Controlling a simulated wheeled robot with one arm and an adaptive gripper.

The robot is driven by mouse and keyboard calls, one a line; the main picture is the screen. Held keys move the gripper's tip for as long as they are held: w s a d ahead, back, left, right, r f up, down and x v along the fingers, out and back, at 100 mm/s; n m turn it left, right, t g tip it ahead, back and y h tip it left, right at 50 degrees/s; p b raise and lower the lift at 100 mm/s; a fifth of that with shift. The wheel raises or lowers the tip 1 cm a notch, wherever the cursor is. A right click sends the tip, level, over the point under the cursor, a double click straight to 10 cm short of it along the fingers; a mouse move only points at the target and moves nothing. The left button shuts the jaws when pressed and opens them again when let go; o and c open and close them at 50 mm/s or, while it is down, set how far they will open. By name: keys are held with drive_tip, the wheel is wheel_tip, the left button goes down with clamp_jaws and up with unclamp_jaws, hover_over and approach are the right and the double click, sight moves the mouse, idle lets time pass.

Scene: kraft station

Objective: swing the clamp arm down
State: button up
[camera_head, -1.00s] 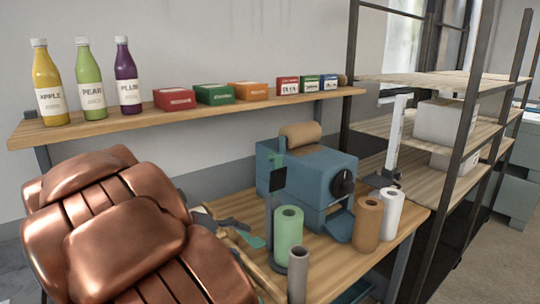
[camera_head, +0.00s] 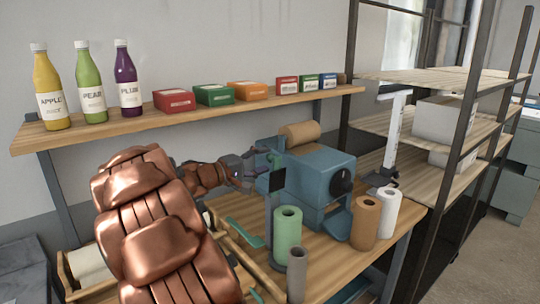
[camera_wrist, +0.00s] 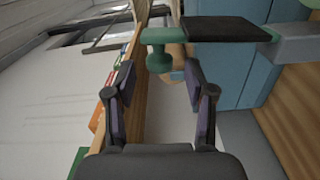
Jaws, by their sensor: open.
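The blue machine (camera_head: 312,185) stands on the wooden bench with a roll of brown paper on top. At its left side is a green and black clamp arm, its dark plate (camera_head: 277,181) facing out. In the wrist view the clamp arm shows as a dark bar (camera_wrist: 222,28) with a green knob (camera_wrist: 160,62) under its left end. My gripper (camera_head: 260,166) is open beside the machine's left side. In the wrist view, the knob sits just beyond and between my open fingertips (camera_wrist: 160,80), and I cannot tell whether they touch it.
Green (camera_head: 287,232), brown (camera_head: 365,222) and white (camera_head: 388,212) rolls stand on the bench before the machine, with a grey tube (camera_head: 297,272) in front. A shelf (camera_head: 200,117) with bottles and small boxes runs above. A rack (camera_head: 440,128) stands right.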

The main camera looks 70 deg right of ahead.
sight(267, 159)
drive_tip(key=shift+p+x, duration=0.4)
drive_tip(key=shift+x, duration=1.25)
drive_tip(key=shift+c, duration=0.4)
clamp_jaws()
drive_tip(key=shift+a, duration=0.1)
